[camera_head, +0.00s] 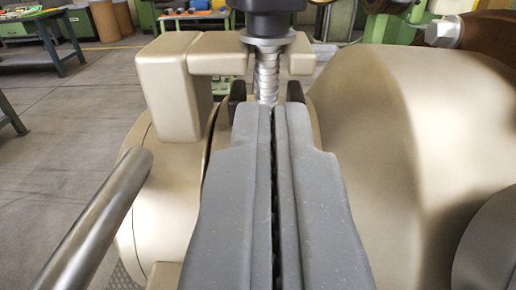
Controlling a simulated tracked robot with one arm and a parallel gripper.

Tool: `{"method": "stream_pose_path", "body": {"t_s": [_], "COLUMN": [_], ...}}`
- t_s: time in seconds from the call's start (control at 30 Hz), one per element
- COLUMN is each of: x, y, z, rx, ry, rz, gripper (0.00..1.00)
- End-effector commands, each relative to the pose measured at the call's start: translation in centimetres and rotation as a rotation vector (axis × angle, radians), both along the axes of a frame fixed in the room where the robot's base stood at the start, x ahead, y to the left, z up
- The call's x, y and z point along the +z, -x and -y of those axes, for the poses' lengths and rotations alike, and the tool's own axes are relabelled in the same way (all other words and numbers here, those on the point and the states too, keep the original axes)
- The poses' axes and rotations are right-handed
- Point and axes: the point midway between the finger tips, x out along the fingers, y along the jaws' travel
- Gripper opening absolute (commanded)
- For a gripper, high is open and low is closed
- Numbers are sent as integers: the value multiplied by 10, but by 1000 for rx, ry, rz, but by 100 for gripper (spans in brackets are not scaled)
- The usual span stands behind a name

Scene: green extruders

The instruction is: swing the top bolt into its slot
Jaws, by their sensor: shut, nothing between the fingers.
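The top bolt (267,78) stands roughly upright just beyond my fingertips. It has a threaded silver shaft, a washer (268,40) and a black head (268,8) cut off by the top edge. Its shaft shows between two beige lugs, the left one (215,62) and the right one (301,55), which look like the sides of the slot. I cannot tell how deep it sits between them. My gripper (272,108) is shut and empty, its grey fingers pressed together and pointing at the bolt's lower shaft. They hide the bolt's foot. I cannot tell whether they touch it.
A beige block (172,85) rises left of the bolt, and a large rounded beige housing (410,150) fills the right. A metal bar (100,220) sticks out at lower left. Dark pieces (237,95) flank the shaft. Open floor and a workbench (40,38) lie at far left.

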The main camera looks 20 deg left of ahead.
Motion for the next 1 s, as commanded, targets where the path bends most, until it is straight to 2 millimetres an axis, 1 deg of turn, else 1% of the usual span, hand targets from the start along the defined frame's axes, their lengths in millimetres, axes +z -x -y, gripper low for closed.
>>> {"method": "stream_pose_path", "body": {"t_s": [0.27, 1.0], "x": [2, 1], "y": [8, 66], "z": [3, 24], "rx": [0, -1], "ry": [1, 1], "rz": [3, 1], "gripper": [0, 0]}}
